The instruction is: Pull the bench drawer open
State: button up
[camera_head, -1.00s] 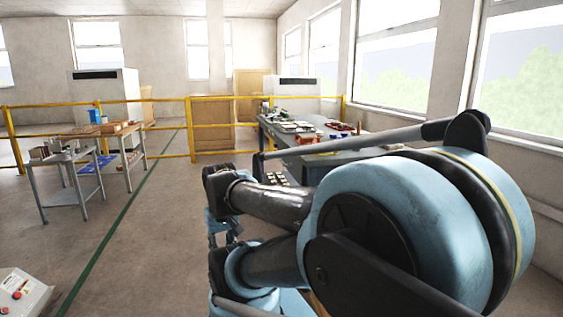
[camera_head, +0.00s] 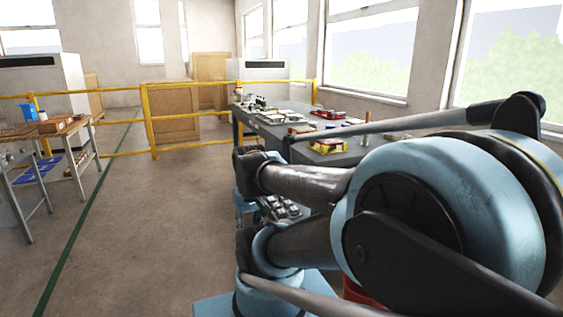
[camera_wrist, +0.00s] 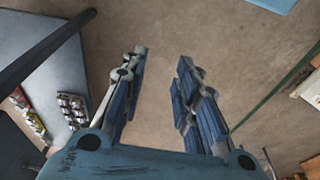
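The bench (camera_head: 222,124) is long and grey-topped and runs along the windows, right of centre in the head view. My arm covers much of its near end. No drawer front or handle can be clearly made out. A grey bench-like surface (camera_wrist: 50,55) shows at the left of the wrist view. My gripper (camera_wrist: 162,57) is open and empty, its two fingers apart above bare floor, to the right of that surface. In the head view the gripper is mostly hidden behind my arm links.
Small parts in a group (camera_wrist: 75,108) lie by the surface's edge. Boards and tools cover the bench top. A yellow railing (camera_head: 180,115) crosses the back. Worktables (camera_head: 70,130) stand at the left. The floor (camera_head: 150,210) between is clear.

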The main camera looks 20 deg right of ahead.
jog(key=shift+w, duration=0.3)
jog(key=w+d+r+h, duration=0.3)
jog(key=w+d+r, duration=0.1)
jog(key=w, duration=0.4)
jog(key=w+d+r+g+h, duration=0.1)
jog(key=w+d+r+h, duration=0.2)
jog(key=w, duration=0.5)
jog(key=w+d+r+h, duration=0.2)
jog(key=w+d+r, duration=0.2)
jog(key=w, duration=0.4)
jog(key=w+f+h, duration=0.4)
jog(key=w, duration=0.9)
jog(key=w+f+h, duration=0.4)
jog(key=w, duration=0.9)
jog(key=shift+g, duration=0.3)
jog(key=d+f, duration=0.1)
jog(key=d, duration=0.4)
jog(key=d+f, duration=0.1)
jog(key=d, duration=0.5)
jog(key=d+f, duration=0.1)
jog(key=d, duration=0.5)
jog(key=shift+w+d+f, duration=0.15)
jog(key=shift+w+f, duration=0.05)
jog(key=shift+f, duration=0.1)
